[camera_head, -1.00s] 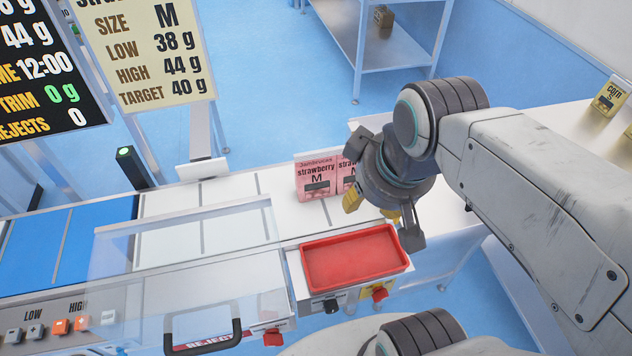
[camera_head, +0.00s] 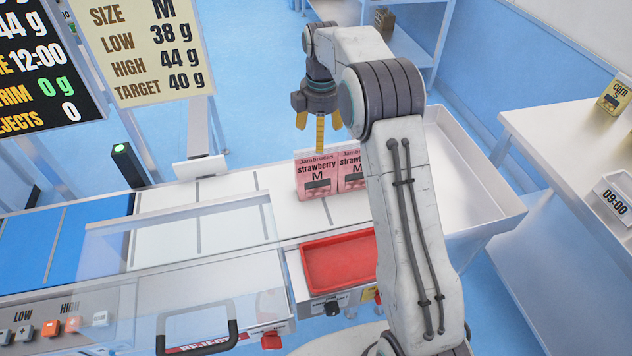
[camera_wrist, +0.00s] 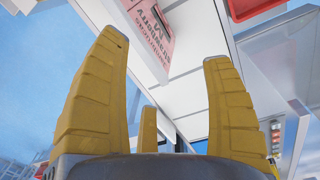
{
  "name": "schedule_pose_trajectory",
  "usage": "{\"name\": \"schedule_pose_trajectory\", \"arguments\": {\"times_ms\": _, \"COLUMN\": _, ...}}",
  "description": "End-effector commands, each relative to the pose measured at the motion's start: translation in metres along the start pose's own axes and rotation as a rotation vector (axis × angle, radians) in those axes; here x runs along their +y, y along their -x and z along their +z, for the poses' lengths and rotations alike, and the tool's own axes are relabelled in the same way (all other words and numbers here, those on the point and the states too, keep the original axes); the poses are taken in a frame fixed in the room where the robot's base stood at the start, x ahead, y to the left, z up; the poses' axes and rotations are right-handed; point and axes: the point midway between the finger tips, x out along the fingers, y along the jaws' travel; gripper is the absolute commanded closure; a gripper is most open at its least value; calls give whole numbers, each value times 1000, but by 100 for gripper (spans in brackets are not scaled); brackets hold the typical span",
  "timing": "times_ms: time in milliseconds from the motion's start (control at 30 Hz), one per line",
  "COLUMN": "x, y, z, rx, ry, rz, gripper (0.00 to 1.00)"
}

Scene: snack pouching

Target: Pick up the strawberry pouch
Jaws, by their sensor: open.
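Two pink strawberry pouches stand upright side by side at the right end of the white conveyor. The left strawberry pouch (camera_head: 316,180) faces me with its label in full view. The right strawberry pouch (camera_head: 352,172) is partly hidden behind my arm. My gripper (camera_head: 312,135) is open and empty, with yellow fingers pointing down, and appears above and behind the pouches. In the wrist view, a pink strawberry pouch (camera_wrist: 158,30) shows near the top, beyond and between the spread fingers of my gripper (camera_wrist: 165,50), apart from them.
A red tray (camera_head: 335,262) sits in front of the pouches. A white bin (camera_head: 485,190) is at the right. A weight display (camera_head: 150,50) stands at the upper left.

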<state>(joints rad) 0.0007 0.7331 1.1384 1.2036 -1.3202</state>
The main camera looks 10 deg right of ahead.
Motion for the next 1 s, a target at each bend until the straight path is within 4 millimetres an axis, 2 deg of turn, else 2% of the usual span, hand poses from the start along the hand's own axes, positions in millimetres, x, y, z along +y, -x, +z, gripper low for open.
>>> {"name": "schedule_pose_trajectory", "arguments": {"times_ms": 33, "x": 7, "y": -20, "z": -2, "rx": -4, "ry": 41, "rz": -15, "gripper": 26}}
{"name": "schedule_pose_trajectory", "arguments": {"times_ms": 100, "x": 14, "y": -38, "z": -4, "rx": -6, "ry": 99, "rz": -29, "gripper": 26}}
{"name": "schedule_pose_trajectory", "arguments": {"times_ms": 300, "x": 26, "y": -74, "z": -6, "rx": -8, "ry": 210, "rz": -56, "gripper": 26}}
{"name": "schedule_pose_trajectory", "arguments": {"times_ms": 867, "x": 27, "y": -119, "z": -7, "rx": -9, "ry": 252, "rz": -70, "gripper": 26}}
{"name": "schedule_pose_trajectory", "arguments": {"times_ms": 1000, "x": 28, "y": -136, "z": -8, "rx": -9, "ry": 252, "rz": -70, "gripper": 26}}
